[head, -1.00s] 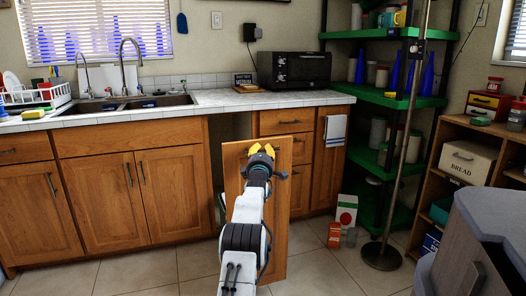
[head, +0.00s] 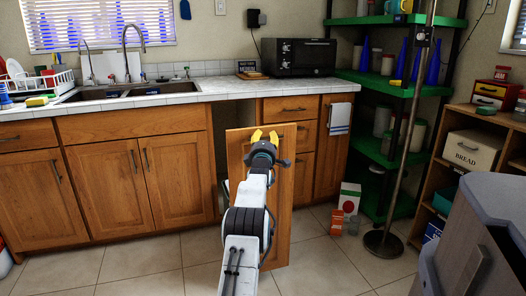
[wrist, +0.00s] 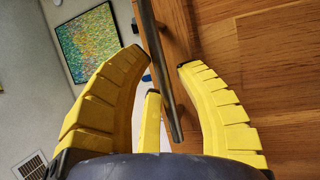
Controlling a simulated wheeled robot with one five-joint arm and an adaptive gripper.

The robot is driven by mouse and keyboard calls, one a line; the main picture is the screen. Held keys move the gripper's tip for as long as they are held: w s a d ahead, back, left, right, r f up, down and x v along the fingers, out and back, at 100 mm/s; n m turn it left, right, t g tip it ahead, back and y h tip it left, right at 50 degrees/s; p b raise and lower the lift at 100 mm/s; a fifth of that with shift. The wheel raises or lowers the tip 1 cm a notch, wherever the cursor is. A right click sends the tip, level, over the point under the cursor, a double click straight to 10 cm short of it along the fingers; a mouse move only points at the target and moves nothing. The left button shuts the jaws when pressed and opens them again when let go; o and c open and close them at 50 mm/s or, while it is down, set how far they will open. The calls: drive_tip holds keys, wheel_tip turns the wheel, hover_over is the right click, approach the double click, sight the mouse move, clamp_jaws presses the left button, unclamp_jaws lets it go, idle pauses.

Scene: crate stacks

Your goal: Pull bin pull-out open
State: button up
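The bin pull-out's wooden front panel (head: 285,215) stands out from the lower cabinets at centre, with the dark cabinet opening (head: 233,125) behind it. My gripper (head: 264,136) is at the panel's upper part in the head view. In the wrist view, its yellow fingers (wrist: 162,58) are spread, with gaps between the tips and the metal bar handle (wrist: 157,55) that runs between them. The wooden panel (wrist: 250,75) fills the right of that view. The handle is hidden behind my gripper in the head view, and the bin itself is mostly hidden.
Closed drawers (head: 288,108) are right of the opening and closed doors (head: 175,182) left. A metal pole (head: 408,130), small boxes (head: 349,198) and a green shelf (head: 375,146) stand right. A grey cabinet (head: 495,195) is near right. Tiled floor is clear at front left.

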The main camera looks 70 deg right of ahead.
drive_tip(key=v, duration=1.1)
drive_tip(key=shift+a+f, duration=0.2)
drive_tip(key=shift+a, duration=0.1)
drive_tip(key=shift+r, duration=0.1)
idle(0.8)
